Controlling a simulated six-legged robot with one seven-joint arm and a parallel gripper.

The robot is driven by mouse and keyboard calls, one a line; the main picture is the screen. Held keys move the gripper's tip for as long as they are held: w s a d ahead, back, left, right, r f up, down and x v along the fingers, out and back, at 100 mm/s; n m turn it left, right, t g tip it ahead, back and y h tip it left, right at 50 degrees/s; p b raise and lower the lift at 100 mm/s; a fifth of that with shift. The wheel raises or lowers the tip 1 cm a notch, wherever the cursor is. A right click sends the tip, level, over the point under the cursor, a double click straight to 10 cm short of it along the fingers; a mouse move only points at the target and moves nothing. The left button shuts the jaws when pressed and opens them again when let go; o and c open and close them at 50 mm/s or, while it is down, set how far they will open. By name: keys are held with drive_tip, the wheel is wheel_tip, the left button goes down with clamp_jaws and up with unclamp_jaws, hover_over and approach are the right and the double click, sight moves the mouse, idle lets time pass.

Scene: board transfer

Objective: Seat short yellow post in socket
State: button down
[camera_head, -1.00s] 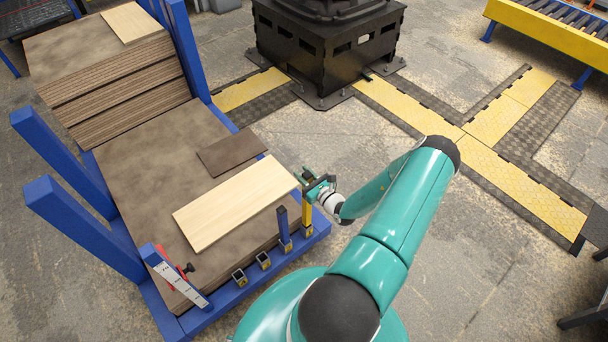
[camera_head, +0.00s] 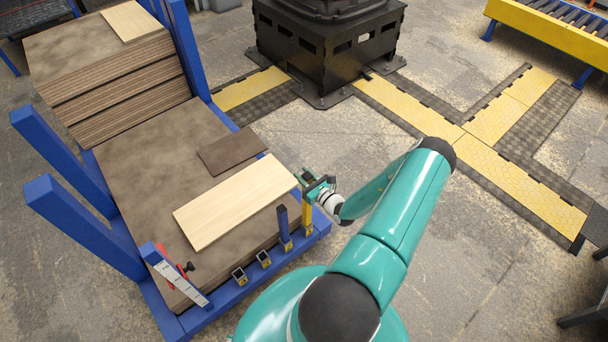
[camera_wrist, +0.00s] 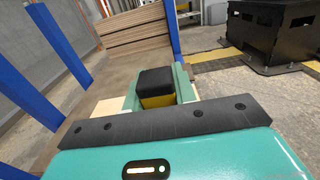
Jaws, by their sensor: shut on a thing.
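The short yellow post (camera_head: 306,213) stands upright at the right end of the row of sockets on the blue frame's front edge. Its lower end is at the rightmost socket (camera_head: 307,230); I cannot tell how deep it sits. My gripper (camera_head: 308,186) is shut on the post's upper part. In the wrist view, the post's black top and yellow side (camera_wrist: 157,100) show between the green fingers (camera_wrist: 158,88).
Two empty sockets (camera_head: 264,259) (camera_head: 239,276) lie farther left along the blue rail. A pale board (camera_head: 232,203) and a small dark board (camera_head: 231,152) lie on the brown stack behind.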

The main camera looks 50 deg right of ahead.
wheel_tip(320, 180, down, 9)
idle(3.7)
drive_tip(key=c, duration=1.1)
unclamp_jaws()
drive_tip(key=shift+f, duration=0.1)
drive_tip(key=shift+o, duration=0.2)
drive_tip(key=shift+s, duration=0.1)
drive_tip(key=s+a, duration=0.1)
drive_tip(key=s, duration=1.2)
drive_tip(key=shift+s+a, duration=0.25)
